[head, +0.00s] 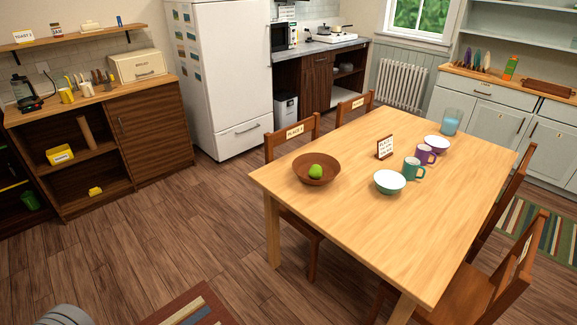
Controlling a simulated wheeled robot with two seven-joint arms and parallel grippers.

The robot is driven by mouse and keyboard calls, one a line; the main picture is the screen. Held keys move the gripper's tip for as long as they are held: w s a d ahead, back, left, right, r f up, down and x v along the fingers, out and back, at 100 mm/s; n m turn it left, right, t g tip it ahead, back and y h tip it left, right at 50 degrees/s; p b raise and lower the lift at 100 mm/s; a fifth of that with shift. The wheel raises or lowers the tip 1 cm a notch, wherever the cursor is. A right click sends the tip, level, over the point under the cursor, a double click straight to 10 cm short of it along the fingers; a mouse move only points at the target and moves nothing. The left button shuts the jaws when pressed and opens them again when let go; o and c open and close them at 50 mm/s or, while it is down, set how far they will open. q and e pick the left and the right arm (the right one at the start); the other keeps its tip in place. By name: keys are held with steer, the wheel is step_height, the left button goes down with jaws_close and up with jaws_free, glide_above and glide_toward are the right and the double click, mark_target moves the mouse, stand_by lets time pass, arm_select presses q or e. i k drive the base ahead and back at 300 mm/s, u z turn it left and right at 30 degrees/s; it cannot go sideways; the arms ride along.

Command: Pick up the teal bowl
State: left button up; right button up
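The teal bowl (389,182) stands upright on the wooden table (440,240), in the right half of the head view. It looks pale inside with a teal outside, and it appears empty. A teal mug (411,169) stands just behind it to the right. Neither of my grippers is in the view. A rounded grey part at the bottom left edge may be mine.
A brown bowl (317,170) with a green fruit (316,171) sits at the table's left end. A purple mug (425,155), another bowl (436,144), a glass (451,122) and a small sign (385,147) stand behind. Chairs (293,145) flank the table. Floor left of it is open.

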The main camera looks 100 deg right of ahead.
mark_target(388, 182)
steer(key=z, duration=3.55)
steer(key=i, duration=0.1)
steer(key=z, duration=0.05)
